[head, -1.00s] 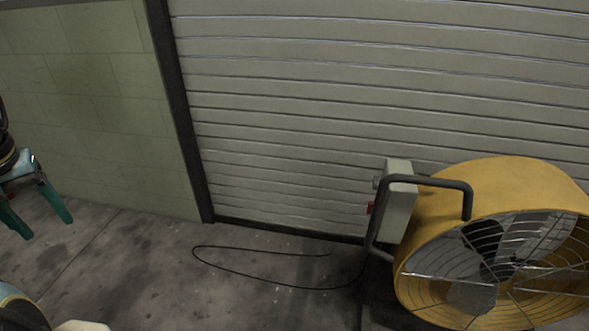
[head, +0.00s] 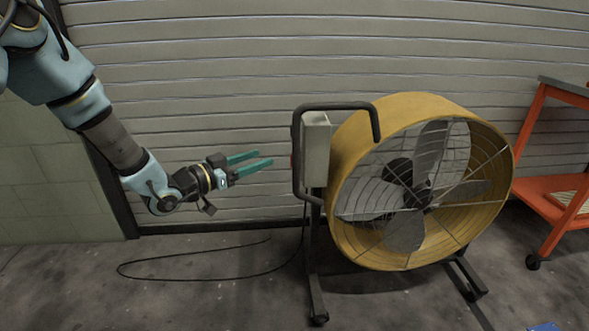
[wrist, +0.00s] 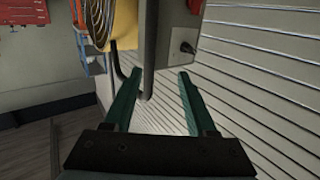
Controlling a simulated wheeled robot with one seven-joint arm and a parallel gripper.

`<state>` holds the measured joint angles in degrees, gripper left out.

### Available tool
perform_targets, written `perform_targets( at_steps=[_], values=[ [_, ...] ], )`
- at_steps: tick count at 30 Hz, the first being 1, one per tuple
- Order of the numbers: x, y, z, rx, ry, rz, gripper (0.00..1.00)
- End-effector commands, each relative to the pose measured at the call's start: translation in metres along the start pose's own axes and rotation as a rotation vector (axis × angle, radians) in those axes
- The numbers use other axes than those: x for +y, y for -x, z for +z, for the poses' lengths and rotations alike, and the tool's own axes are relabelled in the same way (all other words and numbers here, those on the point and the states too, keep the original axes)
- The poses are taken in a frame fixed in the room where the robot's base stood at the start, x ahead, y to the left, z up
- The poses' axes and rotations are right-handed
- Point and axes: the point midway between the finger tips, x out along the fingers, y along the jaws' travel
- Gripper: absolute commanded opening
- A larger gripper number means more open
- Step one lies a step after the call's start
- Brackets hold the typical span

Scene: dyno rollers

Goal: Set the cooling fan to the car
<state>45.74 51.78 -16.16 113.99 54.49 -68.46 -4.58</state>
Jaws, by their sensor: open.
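The cooling fan (head: 345,140) is a yellow drum with a wire guard, standing on a dark wheeled stand. A dark tubular handle (head: 297,165) and a grey control box (head: 316,150) are on its left side. My gripper (head: 265,159) is open and empty, its green fingers pointing right towards the handle, with a small gap between them in the picture. In the wrist view my fingers (wrist: 160,73) are apart, with the box (wrist: 163,35), dark handle bars and part of the yellow drum (wrist: 122,22) beyond them. No car is in view.
A ribbed shutter (head: 220,60) stands behind the fan. A black cable (head: 190,275) loops on the floor to the fan's left. An orange wheeled cart (head: 527,195) stands at the right. The floor at front left is otherwise clear.

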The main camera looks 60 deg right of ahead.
Motion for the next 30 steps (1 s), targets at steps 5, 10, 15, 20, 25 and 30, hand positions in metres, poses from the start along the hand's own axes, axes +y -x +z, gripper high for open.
perform_targets(
  at_steps=[5,10,15,20,25,30],
  values=[
    [0.015,-0.017,-0.001,0.046,0.002,0.045,0.57],
    [0.016,-0.042,-0.002,0.044,0.002,0.044,0.57],
    [0.017,-0.074,-0.003,0.043,0.002,0.042,0.57],
    [0.017,-0.099,-0.004,0.042,0.003,0.041,0.57],
    [0.017,-0.113,-0.004,0.041,0.003,0.039,0.57],
    [0.017,-0.116,-0.004,0.040,0.002,0.039,0.57]
  ],
)
